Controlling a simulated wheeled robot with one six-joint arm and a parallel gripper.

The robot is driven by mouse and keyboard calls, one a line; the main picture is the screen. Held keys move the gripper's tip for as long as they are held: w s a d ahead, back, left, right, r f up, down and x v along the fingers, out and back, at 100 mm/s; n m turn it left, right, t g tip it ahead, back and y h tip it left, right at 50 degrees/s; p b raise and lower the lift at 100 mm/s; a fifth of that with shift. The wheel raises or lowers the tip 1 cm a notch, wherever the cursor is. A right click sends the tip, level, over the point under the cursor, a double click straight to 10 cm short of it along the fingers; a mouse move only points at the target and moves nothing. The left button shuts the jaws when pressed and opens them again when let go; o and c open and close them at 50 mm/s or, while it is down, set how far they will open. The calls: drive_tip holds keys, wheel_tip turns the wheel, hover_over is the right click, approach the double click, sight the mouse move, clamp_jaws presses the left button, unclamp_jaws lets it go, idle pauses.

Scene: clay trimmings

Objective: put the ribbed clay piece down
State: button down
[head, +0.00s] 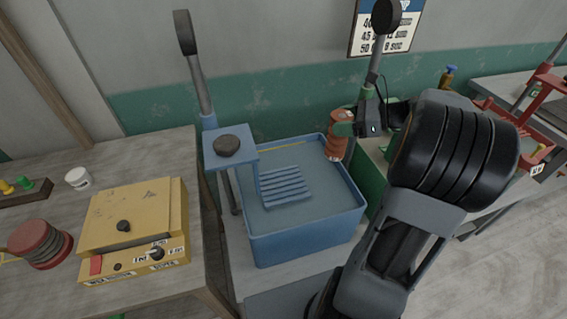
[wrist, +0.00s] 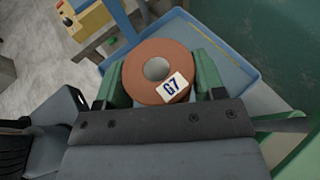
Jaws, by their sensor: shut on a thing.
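The ribbed clay piece (head: 335,146) is an orange-brown ribbed cylinder. In the head view it is upright, in front of the blue basin's far right rim. In the wrist view the clay piece (wrist: 136,88) shows its ring-shaped end, a hole and a white "G7" label. My gripper (head: 341,130) is shut on it, with a green finger on either side in the wrist view (wrist: 160,78). The blue basin (head: 303,246) lies beneath it in the wrist view. I cannot tell the height of the piece above the basin.
Blue slats (head: 284,187) lie in the basin, and a blue stand with a dark round knob (head: 227,146) rises at its left. A yellow box (head: 133,221) and a red ribbed reel (head: 38,243) sit on the left table. A green box (head: 371,172) stands right of the basin.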

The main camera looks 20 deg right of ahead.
drive_tip(key=w+a+f+p, duration=0.2)
drive_tip(key=w+a+f, duration=0.1)
drive_tip(key=a+f, duration=0.9)
drive_tip(key=shift+w+a+f, duration=0.2)
drive_tip(key=shift+w, duration=0.1)
drive_tip(key=shift+f, duration=0.1)
